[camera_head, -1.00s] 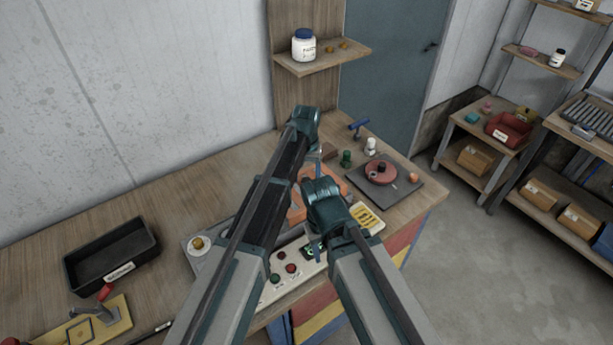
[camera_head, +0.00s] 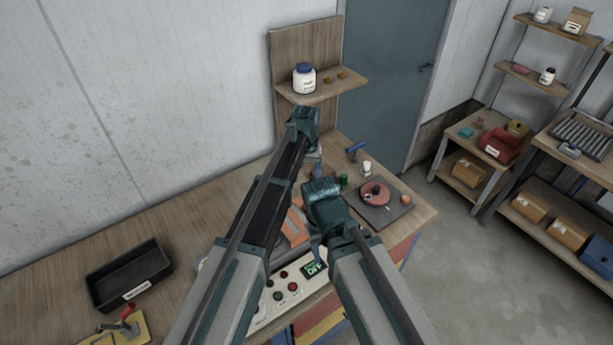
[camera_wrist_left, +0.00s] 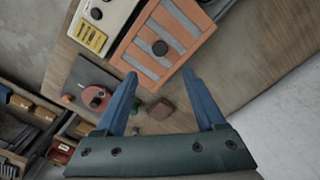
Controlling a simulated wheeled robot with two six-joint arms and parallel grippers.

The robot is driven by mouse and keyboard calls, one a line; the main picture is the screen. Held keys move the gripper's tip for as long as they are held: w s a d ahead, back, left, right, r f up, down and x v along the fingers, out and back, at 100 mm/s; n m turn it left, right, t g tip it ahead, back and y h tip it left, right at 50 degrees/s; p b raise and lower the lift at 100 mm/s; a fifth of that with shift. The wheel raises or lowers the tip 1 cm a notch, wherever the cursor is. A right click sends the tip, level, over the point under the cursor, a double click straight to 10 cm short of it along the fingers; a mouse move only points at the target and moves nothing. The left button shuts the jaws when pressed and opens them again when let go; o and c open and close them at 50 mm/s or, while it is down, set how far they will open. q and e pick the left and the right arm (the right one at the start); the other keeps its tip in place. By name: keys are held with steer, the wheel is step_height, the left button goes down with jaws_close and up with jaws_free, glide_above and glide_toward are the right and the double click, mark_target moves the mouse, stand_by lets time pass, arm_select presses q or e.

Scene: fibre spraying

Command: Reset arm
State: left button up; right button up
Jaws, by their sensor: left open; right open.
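My right gripper (camera_head: 316,250) is partly hidden behind its own wrist in the head view. A bit of blue finger shows in front of the orange striped unit (camera_head: 295,229). My left arm reaches up over the bench, its wrist (camera_head: 304,120) near the wall shelf. In the left wrist view my left gripper (camera_wrist_left: 160,74) has its two blue fingers apart, with nothing between them. A brown block (camera_wrist_left: 160,108) and a green item show behind the gap, lower down.
The wooden bench (camera_head: 205,225) carries a black bin (camera_head: 130,279), a control panel (camera_head: 294,302) with a lit display, and a dark plate (camera_head: 388,210) with a round red item. A wall shelf (camera_head: 335,87) holds a blue-lidded jar (camera_head: 304,80). Open floor (camera_head: 470,270) lies right.

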arm_select(q)
steer(key=shift+r, duration=0.15)
steer(key=shift+m+y, duration=0.6)
steer(key=shift+m, duration=0.2)
steer(key=s+a+f+b, duration=0.2)
steer(key=s+f+b, duration=0.3)
steer(key=s, duration=0.3)
steer(key=s+a+f+b, duration=0.2)
steer(key=s+f+b, duration=0.4)
steer(key=s, duration=0.3)
steer(key=s+a+f+b, duration=0.2)
steer(key=s+f+b, duration=0.4)
steer(key=s, duration=0.3)
steer(key=shift+s+a, duration=0.25)
steer(key=shift+a, duration=0.1)
steer(key=shift+s+a+r, duration=0.1)
steer(key=shift+a+r, duration=0.2)
steer(key=shift+a, duration=0.15)
